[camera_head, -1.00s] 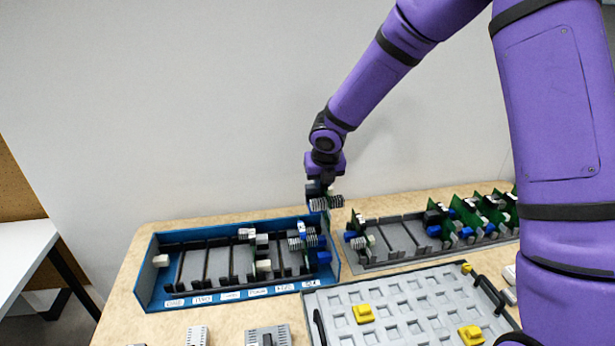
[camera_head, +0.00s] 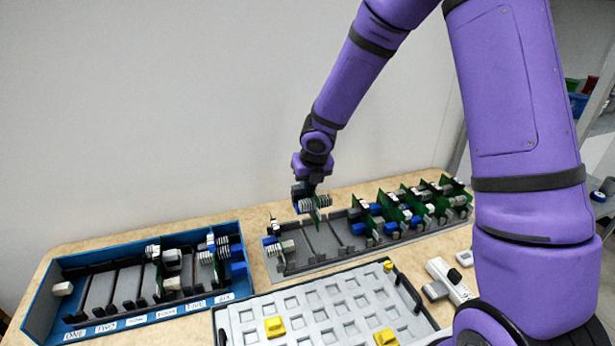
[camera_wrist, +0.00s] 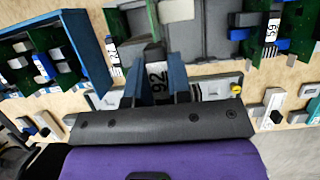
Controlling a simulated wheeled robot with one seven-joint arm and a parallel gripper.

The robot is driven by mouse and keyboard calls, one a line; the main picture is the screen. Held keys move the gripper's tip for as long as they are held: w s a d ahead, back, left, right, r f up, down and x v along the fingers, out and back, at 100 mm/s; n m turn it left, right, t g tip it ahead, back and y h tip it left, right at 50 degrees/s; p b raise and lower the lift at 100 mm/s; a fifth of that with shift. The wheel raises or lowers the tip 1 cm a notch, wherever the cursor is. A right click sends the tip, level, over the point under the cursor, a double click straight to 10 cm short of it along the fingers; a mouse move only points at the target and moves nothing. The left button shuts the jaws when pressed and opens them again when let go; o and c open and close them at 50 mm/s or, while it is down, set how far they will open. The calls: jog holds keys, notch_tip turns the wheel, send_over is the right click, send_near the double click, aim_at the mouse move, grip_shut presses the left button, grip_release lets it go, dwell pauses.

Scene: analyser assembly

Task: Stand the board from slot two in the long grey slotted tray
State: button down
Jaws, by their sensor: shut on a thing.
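My gripper (camera_head: 312,193) is shut on a green board (camera_head: 316,213) with white-grey finned blocks, held upright above the long grey slotted tray (camera_head: 281,268). In the wrist view my gripper (camera_wrist: 156,88) closes on a dark block labelled 92, and much of the board is hidden. The tray has several green boards standing in its right part, one at its left end and empty slots between. The blue box (camera_head: 45,300) with slot labels ONE to SIX stands to the left. Its slot labelled TWO (camera_head: 105,328) holds no board that I can see.
A white pitted tray (camera_head: 340,312) with yellow blocks (camera_head: 275,327) and black handles lies in front of the slotted tray. White and grey devices (camera_head: 449,281) lie to its right. The wall rises close behind the table.

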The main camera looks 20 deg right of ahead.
jog(key=shift+f, duration=5.05)
jog(key=shift+f, duration=1.75)
